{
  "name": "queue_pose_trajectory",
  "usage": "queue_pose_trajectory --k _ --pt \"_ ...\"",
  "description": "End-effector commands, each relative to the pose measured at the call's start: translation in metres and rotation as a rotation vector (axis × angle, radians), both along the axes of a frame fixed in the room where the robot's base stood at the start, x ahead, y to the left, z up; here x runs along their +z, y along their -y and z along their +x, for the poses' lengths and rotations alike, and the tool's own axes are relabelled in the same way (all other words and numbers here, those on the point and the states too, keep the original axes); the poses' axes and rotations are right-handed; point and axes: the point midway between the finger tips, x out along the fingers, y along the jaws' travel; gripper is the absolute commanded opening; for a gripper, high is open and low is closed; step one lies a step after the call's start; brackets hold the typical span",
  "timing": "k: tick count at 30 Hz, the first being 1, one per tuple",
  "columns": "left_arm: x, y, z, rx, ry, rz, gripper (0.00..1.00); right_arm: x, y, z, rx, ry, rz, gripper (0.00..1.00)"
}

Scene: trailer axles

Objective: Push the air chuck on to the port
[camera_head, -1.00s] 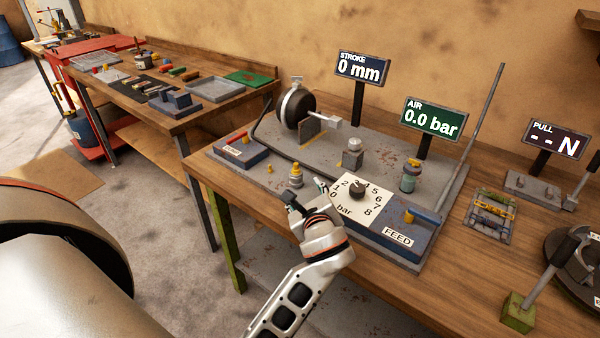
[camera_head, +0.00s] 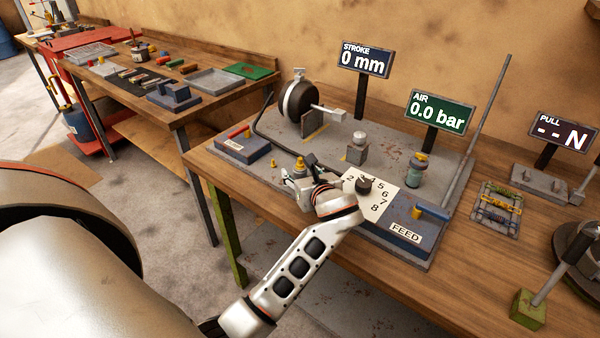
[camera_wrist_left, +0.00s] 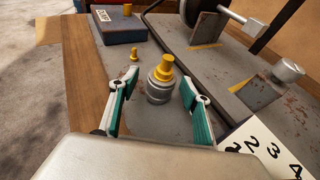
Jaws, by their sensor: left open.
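A grey round fitting with a brass-yellow stepped top (camera_wrist_left: 160,82) stands upright on the grey plate. It also shows in the head view (camera_head: 299,164), partly hidden by my left gripper. I cannot tell whether it is the air chuck, the port, or both together. A smaller brass piece (camera_wrist_left: 134,55) stands just beyond it to the left and also shows in the head view (camera_head: 273,163). My left gripper (camera_head: 298,172) is open. In the left wrist view its fingers (camera_wrist_left: 157,90) lie either side of the fitting, with gaps visible. My right gripper is not in view.
A numbered dial (camera_head: 364,185) is close right of my gripper. A blue FEED block (camera_head: 402,232) is nearer the front edge. A blue block (camera_wrist_left: 121,27) lies beyond the small brass piece. The AIR display (camera_head: 438,112) reads 0.0 bar; the STROKE display (camera_head: 366,59) reads 0 mm.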

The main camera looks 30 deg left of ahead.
Motion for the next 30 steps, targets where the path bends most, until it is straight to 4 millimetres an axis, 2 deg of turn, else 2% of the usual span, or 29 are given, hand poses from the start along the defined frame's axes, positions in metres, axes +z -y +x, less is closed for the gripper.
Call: queue_pose_trajectory --k 9,10,15,25,30 --pt "-0.002 -0.005 0.004 -0.001 0.001 -0.001 0.48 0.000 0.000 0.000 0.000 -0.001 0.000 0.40" --pt "-0.002 -0.005 0.004 -0.001 0.001 -0.001 0.42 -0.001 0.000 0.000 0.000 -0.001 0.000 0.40" --pt "-0.002 -0.005 0.004 -0.001 0.001 -0.001 0.01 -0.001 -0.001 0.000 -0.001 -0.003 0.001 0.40" --pt "0.000 -0.005 0.004 0.000 0.002 -0.001 0.01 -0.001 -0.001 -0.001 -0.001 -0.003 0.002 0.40" --pt "0.010 -0.005 0.004 0.000 0.004 -0.001 0.01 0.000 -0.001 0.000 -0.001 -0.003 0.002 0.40"
